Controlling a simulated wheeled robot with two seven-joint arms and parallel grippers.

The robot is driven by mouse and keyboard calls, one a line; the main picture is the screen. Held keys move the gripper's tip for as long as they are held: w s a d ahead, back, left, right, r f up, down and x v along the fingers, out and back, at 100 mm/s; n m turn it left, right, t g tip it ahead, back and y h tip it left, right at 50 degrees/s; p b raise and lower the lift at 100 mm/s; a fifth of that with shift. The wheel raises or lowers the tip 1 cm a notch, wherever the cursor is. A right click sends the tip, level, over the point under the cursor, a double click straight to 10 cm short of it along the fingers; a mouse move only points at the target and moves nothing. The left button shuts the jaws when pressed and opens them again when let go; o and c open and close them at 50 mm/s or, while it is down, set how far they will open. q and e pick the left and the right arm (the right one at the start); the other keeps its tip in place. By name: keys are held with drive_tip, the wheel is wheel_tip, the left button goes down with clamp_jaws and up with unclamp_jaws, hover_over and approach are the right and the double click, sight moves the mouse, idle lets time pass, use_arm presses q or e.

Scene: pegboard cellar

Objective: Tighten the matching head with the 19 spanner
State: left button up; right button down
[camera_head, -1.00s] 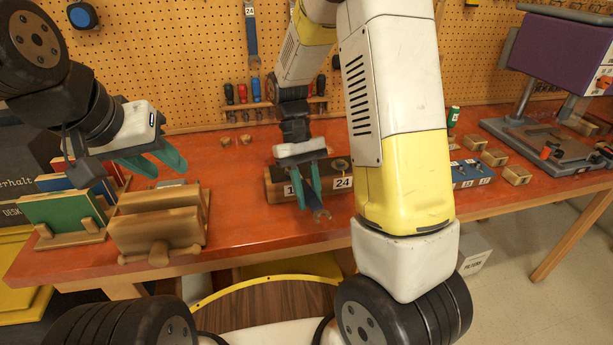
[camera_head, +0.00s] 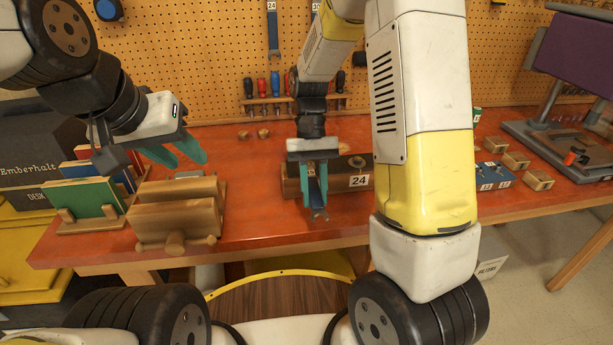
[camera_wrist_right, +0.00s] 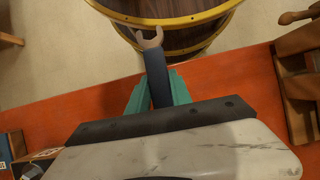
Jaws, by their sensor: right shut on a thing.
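My right gripper (camera_head: 315,185) is shut on a blue-handled spanner (camera_head: 319,213), its open grey jaw pointing towards the bench's front edge. In the right wrist view the spanner (camera_wrist_right: 155,75) sticks out between the teal fingers (camera_wrist_right: 157,92); no size number is readable on it. Behind this gripper lies a wooden block (camera_head: 291,188) with a bolt head (camera_head: 357,162) above a label reading 24 (camera_head: 358,181). The gripper hides the block's middle and any heads or labels there. My left gripper (camera_head: 188,152) is open and empty above the wooden holder.
A wooden holder (camera_head: 175,222) and upright books (camera_head: 85,198) stand at left. A blue block (camera_head: 492,176) and small wooden blocks are at right, near a purple machine (camera_head: 575,50). A spanner labelled 24 (camera_head: 272,35) hangs on the pegboard. A barrel (camera_wrist_right: 190,38) stands before the bench.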

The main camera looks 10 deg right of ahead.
idle(0.3)
drive_tip(key=shift+r, duration=3.35)
drive_tip(key=c, duration=1.9)
unclamp_jaws()
clamp_jaws()
